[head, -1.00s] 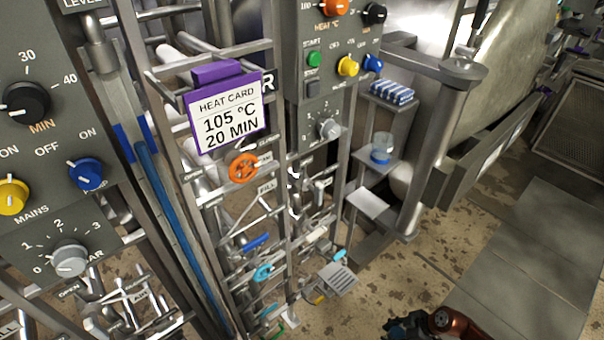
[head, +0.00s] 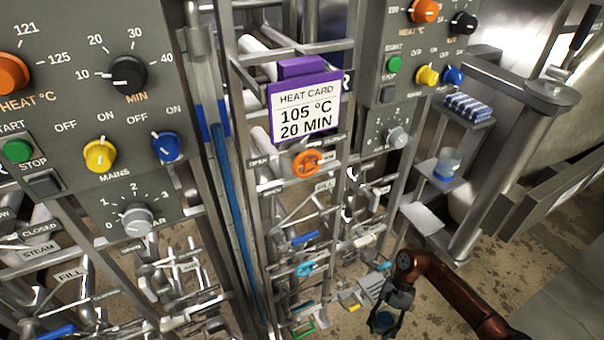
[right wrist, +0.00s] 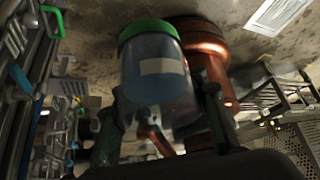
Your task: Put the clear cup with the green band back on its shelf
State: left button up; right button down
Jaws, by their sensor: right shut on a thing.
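The clear cup with the green band (right wrist: 155,70) is in the right wrist view, with a white label and bluish lower part. My right gripper (right wrist: 161,112) is shut on it, a finger on each side. In the head view my right gripper (head: 390,312) hangs low in front of the racks, and only a small dark-blue part of the cup shows. The small shelves stand up and right of it: an upper one, a middle one (head: 428,168) and a bare lower one (head: 421,219). My left gripper is not in view.
A blue-and-white striped stack (head: 468,107) is on the upper shelf. A clear cup with blue (head: 447,164) stands on the middle one. A metal post (head: 500,165) rises right of the shelves. Pipes and valves with an orange handwheel (head: 306,163) are at left.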

jog(key=a+r+n+t+h, duration=0.35)
jog(key=r+n+h, duration=0.2)
jog(key=n, duration=0.75)
jog(key=a+r+n+t+h, duration=0.2)
jog(key=a+r+n+h, duration=0.4)
jog(key=n, duration=0.7)
pick_arm(q)
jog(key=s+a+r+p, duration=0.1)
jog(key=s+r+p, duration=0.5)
jog(key=p, duration=0.9)
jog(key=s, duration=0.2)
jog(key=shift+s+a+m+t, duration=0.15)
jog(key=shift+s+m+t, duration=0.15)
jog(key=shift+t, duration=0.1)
pick_arm(e)
notch_tip(320, 180, up, 27)
jog(key=d+n+t+y, duration=0.2)
jog(key=n+t+y, duration=0.4)
jog(key=n, duration=1.1)
jog(key=shift+s+d+y, duration=0.4)
jog(key=shift+s+y, duration=0.05)
jog(key=shift+y, duration=0.4)
jog(key=shift+f+t, duration=0.25)
